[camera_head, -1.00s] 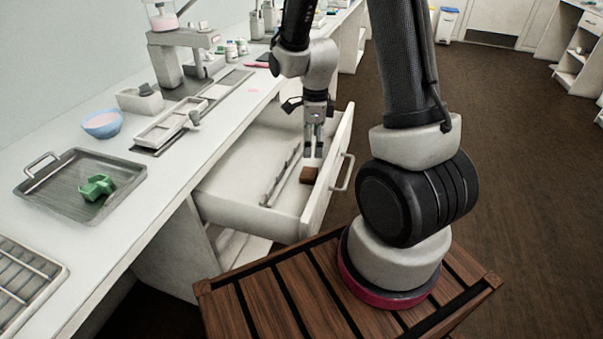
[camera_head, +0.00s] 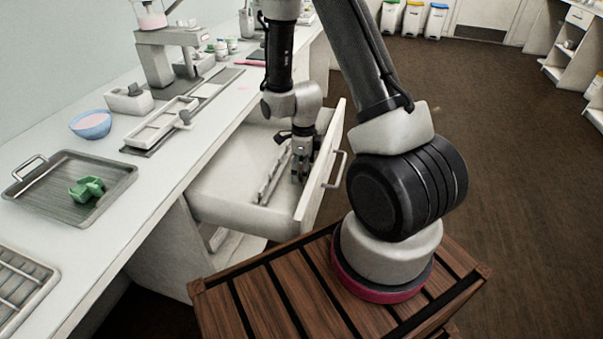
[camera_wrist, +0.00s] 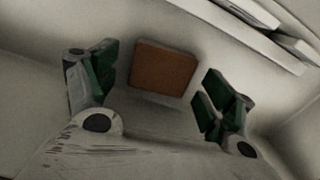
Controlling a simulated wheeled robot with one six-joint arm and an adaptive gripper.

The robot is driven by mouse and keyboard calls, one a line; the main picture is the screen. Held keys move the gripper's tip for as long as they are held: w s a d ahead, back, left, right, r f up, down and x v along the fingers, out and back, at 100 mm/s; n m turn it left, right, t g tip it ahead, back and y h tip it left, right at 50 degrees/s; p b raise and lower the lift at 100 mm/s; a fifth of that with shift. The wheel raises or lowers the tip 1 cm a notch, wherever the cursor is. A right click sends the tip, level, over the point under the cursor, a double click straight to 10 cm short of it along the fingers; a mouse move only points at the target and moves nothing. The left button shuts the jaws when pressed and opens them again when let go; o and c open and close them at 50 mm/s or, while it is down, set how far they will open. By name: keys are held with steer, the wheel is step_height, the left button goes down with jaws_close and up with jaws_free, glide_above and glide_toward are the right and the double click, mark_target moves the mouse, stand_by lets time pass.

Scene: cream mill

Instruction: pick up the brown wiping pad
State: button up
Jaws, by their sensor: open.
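The brown wiping pad (camera_wrist: 163,69) lies on the floor of the open drawer. In the wrist view it shows between the two spread fingers of my gripper (camera_wrist: 158,88), slightly beyond their tips. The gripper is open and nothing is held. In the head view my gripper (camera_head: 299,170) is down inside the open drawer (camera_head: 222,196), near its front panel. The pad is hidden there behind the gripper and arm.
A rail-like divider (camera_head: 272,176) runs along the drawer beside my gripper. The drawer front (camera_head: 322,172) stands close on the other side. On the counter are a metal tray (camera_head: 110,200) with a green object (camera_head: 87,188) and a blue bowl (camera_head: 91,125).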

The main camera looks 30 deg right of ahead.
steer(key=c, duration=0.8)
steer(key=shift+r, duration=0.15)
step_height(320, 180, up, 18)
steer(key=shift+f, duration=0.1)
steer(key=shift+c, duration=0.3)
